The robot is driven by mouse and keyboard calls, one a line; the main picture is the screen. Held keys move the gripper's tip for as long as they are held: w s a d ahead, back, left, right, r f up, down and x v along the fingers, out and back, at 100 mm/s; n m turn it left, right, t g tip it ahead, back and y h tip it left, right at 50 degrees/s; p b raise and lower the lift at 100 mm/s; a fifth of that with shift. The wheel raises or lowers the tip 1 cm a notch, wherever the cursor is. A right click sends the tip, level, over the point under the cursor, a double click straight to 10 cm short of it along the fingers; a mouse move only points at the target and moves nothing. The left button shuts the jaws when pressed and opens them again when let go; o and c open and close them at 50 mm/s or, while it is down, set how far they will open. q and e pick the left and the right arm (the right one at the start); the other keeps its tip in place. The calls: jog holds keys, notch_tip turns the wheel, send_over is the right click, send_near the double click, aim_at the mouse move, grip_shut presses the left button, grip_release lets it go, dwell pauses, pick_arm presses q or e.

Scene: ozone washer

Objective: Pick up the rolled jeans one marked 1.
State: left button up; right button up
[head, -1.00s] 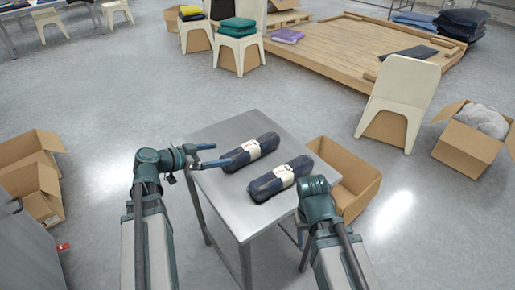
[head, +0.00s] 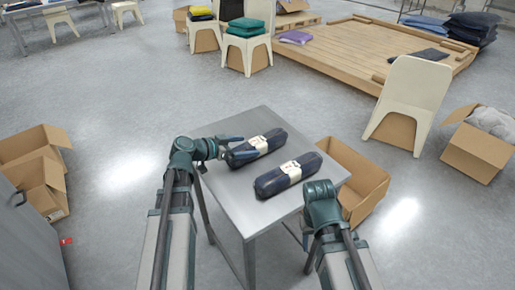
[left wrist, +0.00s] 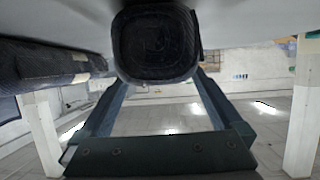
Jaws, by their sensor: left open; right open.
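Two dark blue rolled jeans with pale paper bands lie side by side on a small metal table (head: 232,205): a far roll (head: 274,139) and a near roll (head: 309,166). The marks on the bands are too small to read. My left gripper (head: 236,145) is open at the left end of the far roll. In the left wrist view the open fingers (left wrist: 157,92) point at the round end of the far roll (left wrist: 157,42), which shows between them. The near roll (left wrist: 50,62) lies to the left there. My right gripper (head: 322,198) is by the table's right front side, its fingers hidden.
An open cardboard box (head: 352,168) stands on the floor against the table's right side. More boxes (head: 45,185) stand at the far left. A cream chair (head: 408,90) and a wooden platform (head: 335,50) are behind.

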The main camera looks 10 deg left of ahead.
aim_at(251, 144)
pick_arm(q)
jog(key=b+x, duration=0.1)
jog(key=x, duration=0.4)
jog(key=shift+w+r, duration=0.1)
jog(key=shift+r, duration=0.1)
grip_shut()
